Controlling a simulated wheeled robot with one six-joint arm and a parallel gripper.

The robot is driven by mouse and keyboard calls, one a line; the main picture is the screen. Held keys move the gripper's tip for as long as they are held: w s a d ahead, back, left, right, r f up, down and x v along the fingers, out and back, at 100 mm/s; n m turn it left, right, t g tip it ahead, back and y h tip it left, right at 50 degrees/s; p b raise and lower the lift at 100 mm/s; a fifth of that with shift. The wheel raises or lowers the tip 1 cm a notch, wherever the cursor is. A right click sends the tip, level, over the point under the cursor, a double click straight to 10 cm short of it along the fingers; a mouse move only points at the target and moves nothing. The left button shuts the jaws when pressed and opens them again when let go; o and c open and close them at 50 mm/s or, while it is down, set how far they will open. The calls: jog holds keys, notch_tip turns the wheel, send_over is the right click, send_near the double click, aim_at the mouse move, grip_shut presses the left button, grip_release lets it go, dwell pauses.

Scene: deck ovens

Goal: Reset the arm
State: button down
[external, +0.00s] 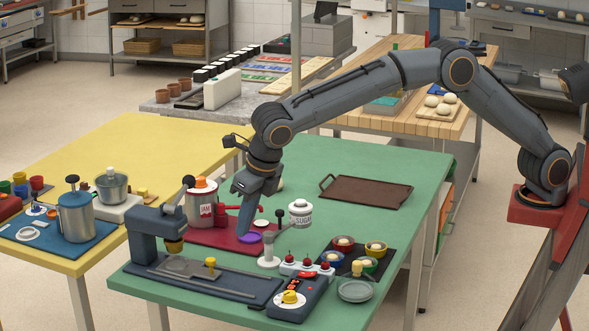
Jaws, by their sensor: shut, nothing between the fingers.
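My arm reaches from its red base at the right across the green table (420,195). My gripper (246,222) points down over the red mat (222,245), its fingers shut with nothing between them. The fingertips are close to a purple disc (249,238) on the mat; I cannot tell if they touch it.
A dark blue press machine (150,240) and a control box with a yellow knob (291,298) stand at the front. Small coloured bowls (343,244) sit on a dark mat at right. A brown tray (367,193) lies at the back. The yellow table (120,150) adjoins at left.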

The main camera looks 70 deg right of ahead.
jog(key=d+f+m+b, duration=0.15)
jog(key=d+m, duration=0.65)
jog(key=d, duration=0.8)
jog(key=d+f+m+b, duration=0.1)
jog(key=d+f+m, duration=0.2)
jog(key=d+m, duration=1)
jog(key=s+d+f+m+g+p, duration=0.15)
jog(key=s+d+m, duration=0.3)
jog(key=s, duration=0.65)
jog(key=s+d+f+m+g, duration=0.15)
jog(key=s+d+m, duration=0.35)
jog(key=s, duration=0.6)
jog(key=s+d+f+m+p, duration=0.15)
jog(key=s+d+m, duration=0.25)
jog(key=s+d, duration=0.5)
notch_tip(320, 180, up, 13)
jog(key=s+a+t+p, duration=0.1)
jog(key=a+p, duration=0.1)
jog(key=p, duration=1.1)
jog(key=shift+s+a+r+t+y, duration=0.2)
jog(key=shift+s+t+y, duration=0.1)
jog(key=shift+s, duration=0.1)
jog(key=c, duration=2.5)
grip_release()
